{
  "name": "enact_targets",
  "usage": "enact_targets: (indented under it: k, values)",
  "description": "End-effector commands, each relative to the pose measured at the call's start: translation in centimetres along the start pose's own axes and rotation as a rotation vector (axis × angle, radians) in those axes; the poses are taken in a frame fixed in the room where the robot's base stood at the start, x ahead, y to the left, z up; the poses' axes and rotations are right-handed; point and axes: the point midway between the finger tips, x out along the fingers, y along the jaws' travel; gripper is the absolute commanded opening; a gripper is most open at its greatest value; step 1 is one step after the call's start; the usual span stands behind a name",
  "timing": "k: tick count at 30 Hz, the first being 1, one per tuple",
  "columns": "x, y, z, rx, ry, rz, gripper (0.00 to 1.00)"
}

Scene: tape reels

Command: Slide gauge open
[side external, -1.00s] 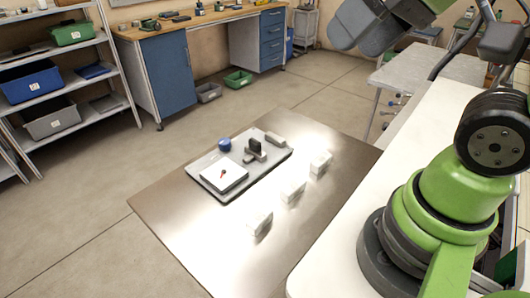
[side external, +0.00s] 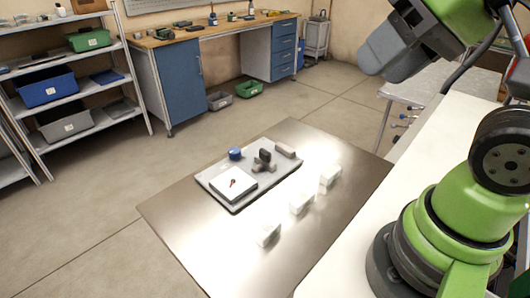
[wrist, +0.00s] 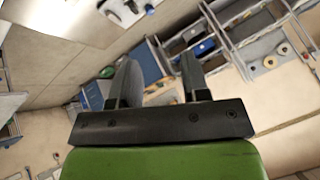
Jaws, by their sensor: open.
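A grey tray (side external: 236,207) lies on the metal table. On it, a small grey piece with an upright dark part (side external: 264,158) looks like the gauge, though I cannot be sure; its slide is too small to read. Beside it on the tray are a white square block (side external: 222,190) with a small reddish mark, a blue round piece (side external: 235,154) and a grey block (side external: 285,151). My gripper (wrist: 158,78) shows in the wrist view with its two dark fingers apart and nothing between them.
Three white blocks (side external: 301,203) stand in a row on the metal table (side external: 195,240), right of the tray. A workbench (side external: 200,32) and shelves (side external: 70,115) stand at the back. The table's front left is clear.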

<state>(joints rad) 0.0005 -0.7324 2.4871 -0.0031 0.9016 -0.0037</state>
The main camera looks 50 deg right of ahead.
Motion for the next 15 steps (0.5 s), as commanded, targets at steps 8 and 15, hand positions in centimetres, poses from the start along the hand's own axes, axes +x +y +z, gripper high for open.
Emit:
enact_targets:
  k: [8,15]
  values:
    - [3.2,-0.8,-5.5,-0.068,-0.127,0.091,0.43]
    - [10.3,-0.2,-10.6,-0.155,-0.283,0.180,0.43]
